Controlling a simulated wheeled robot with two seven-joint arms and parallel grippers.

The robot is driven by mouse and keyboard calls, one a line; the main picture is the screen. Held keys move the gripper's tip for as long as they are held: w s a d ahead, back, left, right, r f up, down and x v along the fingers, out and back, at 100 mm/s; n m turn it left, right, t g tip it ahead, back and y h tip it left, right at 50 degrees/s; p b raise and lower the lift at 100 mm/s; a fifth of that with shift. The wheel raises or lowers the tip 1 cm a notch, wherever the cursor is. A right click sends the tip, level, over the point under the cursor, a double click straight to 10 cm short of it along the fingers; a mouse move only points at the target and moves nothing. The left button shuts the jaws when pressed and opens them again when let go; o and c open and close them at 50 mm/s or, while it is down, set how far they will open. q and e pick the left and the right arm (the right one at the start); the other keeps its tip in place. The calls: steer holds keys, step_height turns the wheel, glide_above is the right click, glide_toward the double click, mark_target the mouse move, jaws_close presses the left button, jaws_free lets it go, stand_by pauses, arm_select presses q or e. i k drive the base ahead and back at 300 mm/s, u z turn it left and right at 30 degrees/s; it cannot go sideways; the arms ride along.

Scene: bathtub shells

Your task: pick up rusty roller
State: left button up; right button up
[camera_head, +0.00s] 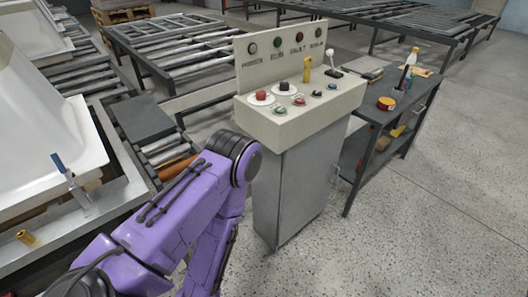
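A rusty orange-brown roller (178,168) lies across the conveyor, at the near end of a row of grey rollers, between the white tub shell and the control console. Its near side is partly hidden by my purple arm. The arm rises from the lower left, bends at an elbow near the console and runs back down out of the picture. Neither gripper is in view, so I cannot tell what they hold.
A beige control console (296,115) stands just right of my elbow. A dark workbench (372,113) with tools is at the right. A white tub shell (40,180) fills the left. A blue-handled tool (72,181) and a brass piece (26,238) are near its rim. The right floor is clear.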

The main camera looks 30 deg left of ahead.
mark_target(169, 173)
steer(key=z, duration=1.75)
steer(key=k, duration=2.05)
steer(key=u, duration=1.15)
